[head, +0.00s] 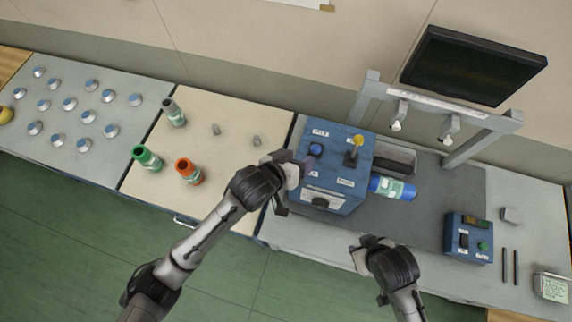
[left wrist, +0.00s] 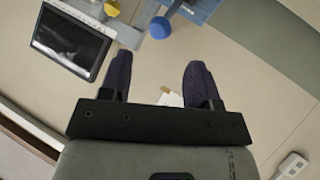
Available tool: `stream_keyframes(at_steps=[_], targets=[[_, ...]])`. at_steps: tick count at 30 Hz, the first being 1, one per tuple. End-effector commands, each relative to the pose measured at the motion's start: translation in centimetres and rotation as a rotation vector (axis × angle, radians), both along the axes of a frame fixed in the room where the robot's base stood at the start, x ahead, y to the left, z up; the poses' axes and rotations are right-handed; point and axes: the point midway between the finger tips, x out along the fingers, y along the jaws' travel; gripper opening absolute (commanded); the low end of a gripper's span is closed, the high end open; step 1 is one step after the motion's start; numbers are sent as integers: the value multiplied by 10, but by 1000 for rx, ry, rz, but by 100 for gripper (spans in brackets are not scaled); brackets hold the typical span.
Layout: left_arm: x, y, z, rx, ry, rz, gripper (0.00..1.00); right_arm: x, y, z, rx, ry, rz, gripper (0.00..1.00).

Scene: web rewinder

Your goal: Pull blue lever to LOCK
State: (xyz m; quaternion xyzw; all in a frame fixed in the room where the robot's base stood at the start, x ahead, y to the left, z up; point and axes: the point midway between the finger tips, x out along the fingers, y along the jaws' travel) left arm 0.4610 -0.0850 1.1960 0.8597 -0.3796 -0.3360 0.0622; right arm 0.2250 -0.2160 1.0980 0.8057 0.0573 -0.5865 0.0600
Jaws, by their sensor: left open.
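The blue lever has a round blue knob (head: 316,150) on the top left of the blue machine box (head: 334,172). In the left wrist view the blue knob (left wrist: 160,27) shows beyond the fingertips, between their lines and apart from them. My left gripper (head: 287,180) is at the left side of the box, beside the lever. Its two dark fingers (left wrist: 158,65) are spread with nothing between them. The white labels on the box are too small to read surely. My right gripper (head: 366,262) is in front of the box, low in the view; its finger opening is unclear.
A yellow-knobbed lever (head: 357,141) stands right of the blue one. A blue roll (head: 392,188) sticks out from the box's right side. A frame (head: 440,105) and a monitor (head: 473,65) stand behind. A control box (head: 469,238) is right.

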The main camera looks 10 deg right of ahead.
Motion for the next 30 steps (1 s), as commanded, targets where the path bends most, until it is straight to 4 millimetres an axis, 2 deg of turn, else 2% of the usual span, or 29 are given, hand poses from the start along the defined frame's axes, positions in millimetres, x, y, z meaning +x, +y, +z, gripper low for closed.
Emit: stream_keyframes(at_steps=[6, 12, 30], targets=[[-15, 22, 17, 0, -1, 0, 56, 0, -1, -3, -4, -1, 3, 43], [-23, 32, 24, 0, -1, -1, 56, 0, -3, -4, -9, 0, 5, 43], [-24, 34, 26, 0, 0, 0, 56, 0, -1, -4, -4, -1, 2, 43]])
